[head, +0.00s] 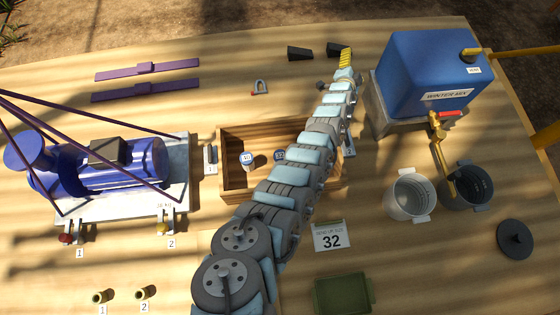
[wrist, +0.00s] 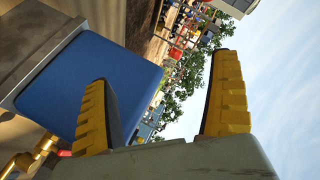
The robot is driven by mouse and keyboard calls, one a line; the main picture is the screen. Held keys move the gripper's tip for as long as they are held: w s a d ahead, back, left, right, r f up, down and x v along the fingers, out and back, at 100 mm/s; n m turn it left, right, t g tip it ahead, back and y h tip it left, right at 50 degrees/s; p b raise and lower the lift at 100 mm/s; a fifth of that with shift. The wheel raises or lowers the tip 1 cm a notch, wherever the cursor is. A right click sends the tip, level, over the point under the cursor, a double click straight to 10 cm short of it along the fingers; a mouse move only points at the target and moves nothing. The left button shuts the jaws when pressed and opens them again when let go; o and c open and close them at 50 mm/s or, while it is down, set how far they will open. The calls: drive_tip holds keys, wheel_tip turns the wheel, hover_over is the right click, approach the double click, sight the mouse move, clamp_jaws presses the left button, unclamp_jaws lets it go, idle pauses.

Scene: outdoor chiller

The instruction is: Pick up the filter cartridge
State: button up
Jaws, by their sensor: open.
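The wooden crate (head: 233,130) in the middle of the table holds small cylinders with blue-and-white tops. One cylinder (head: 247,159) stands at the left, and another (head: 280,155) is just left of my arm. They may be filter cartridges; their labels are too small to read surely. My arm hides the right part of the crate. My gripper (head: 345,57) is beyond the crate, near the table's far edge and left of the blue tank. In the wrist view my gripper (wrist: 163,75) has its yellow fingers apart with nothing between them. No cartridge shows in the wrist view.
The blue tank (head: 425,70) stands close right of my gripper; it also shows in the wrist view (wrist: 90,80). Black wedges (head: 299,53) lie left of my gripper. A blue pump (head: 130,165) stands left of the crate. A card reading 32 (head: 331,237) lies in front.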

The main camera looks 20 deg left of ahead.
wheel_tip(320, 180, down, 6)
drive_tip(key=s+m+g+h+b, duration=0.1)
drive_tip(key=m+g+h+b, duration=0.15)
drive_tip(key=m, duration=0.25)
drive_tip(key=m+g+y+b, duration=0.2)
drive_tip(key=m+g+b, duration=0.7)
drive_tip(key=g, duration=0.3)
hover_over(280, 155)
wheel_tip(280, 155, down, 13)
drive_tip(key=shift+m, duration=0.3)
drive_tip(key=f+b, duration=0.1)
drive_tip(key=f, duration=0.2)
drive_tip(key=f+b, duration=0.2)
drive_tip(key=f, duration=0.2)
drive_tip(key=f+b, duration=0.1)
drive_tip(key=f, duration=0.2)
drive_tip(key=shift+s+d+f+b, duration=0.15)
drive_tip(key=shift+s+d+b, duration=0.05)
drive_tip(key=shift+s+b, duration=0.1)
drive_tip(key=shift+w+a+f+b, duration=0.1)
drive_tip(key=shift+f+b, duration=0.6)
drive_tip(key=shift+f, duration=1)
drive_tip(key=shift+w+a+f+b, duration=0.1)
drive_tip(key=shift+f+b, duration=0.6)
drive_tip(key=shift+f, duration=1)
drive_tip(key=shift+c, duration=0.2)
drive_tip(key=c, duration=1.4)
